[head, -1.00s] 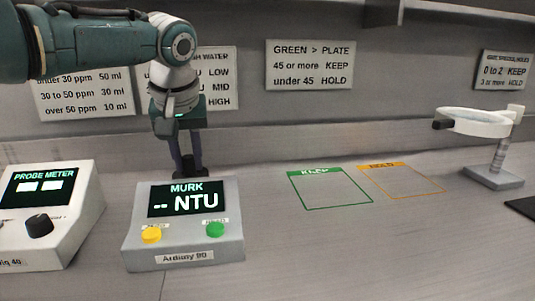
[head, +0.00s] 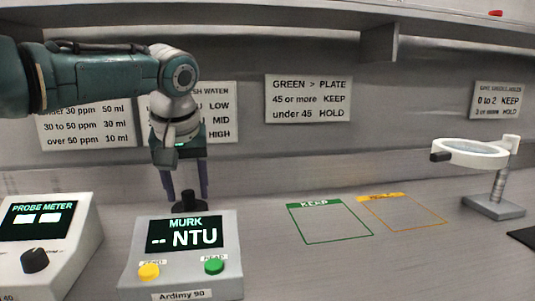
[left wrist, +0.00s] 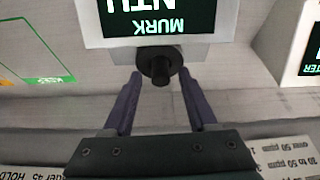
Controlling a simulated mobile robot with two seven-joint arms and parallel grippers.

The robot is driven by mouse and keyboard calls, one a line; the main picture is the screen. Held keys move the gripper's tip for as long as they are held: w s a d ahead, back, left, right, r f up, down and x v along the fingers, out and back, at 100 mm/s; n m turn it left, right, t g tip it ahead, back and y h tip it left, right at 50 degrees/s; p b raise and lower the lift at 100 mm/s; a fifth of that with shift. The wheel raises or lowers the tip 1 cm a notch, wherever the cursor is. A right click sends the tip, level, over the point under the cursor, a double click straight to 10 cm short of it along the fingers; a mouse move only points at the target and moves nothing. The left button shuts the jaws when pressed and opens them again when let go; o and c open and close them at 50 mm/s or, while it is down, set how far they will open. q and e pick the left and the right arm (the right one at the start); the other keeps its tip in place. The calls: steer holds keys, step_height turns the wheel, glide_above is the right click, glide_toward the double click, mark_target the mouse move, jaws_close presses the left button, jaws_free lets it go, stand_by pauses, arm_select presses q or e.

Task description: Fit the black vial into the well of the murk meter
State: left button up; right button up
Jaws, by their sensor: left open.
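The murk meter (head: 222,276) is a grey box with a sloped screen reading "-- NTU", a yellow button and a green button. A black upright piece, apparently the black vial (head: 188,199), stands at its back edge. In the left wrist view the black vial (left wrist: 160,71) rises from a wider dark round part at the meter's back (left wrist: 205,52). How deep it sits is hidden. My left gripper (head: 188,192) is open above and behind the meter, its purple fingers on either side of the black piece with gaps. My right gripper is not in view.
The probe meter (head: 70,245) stands close on the left. Green KEEP (head: 330,222) and orange HOLD (head: 402,212) outlines on the bench are empty. A magnifier on a stand (head: 490,207) is at the right. The middle bench is clear; signs hang on the wall behind.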

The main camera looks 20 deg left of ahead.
arm_select(q)
steer(key=p+v, duration=0.1)
steer(key=v, duration=1)
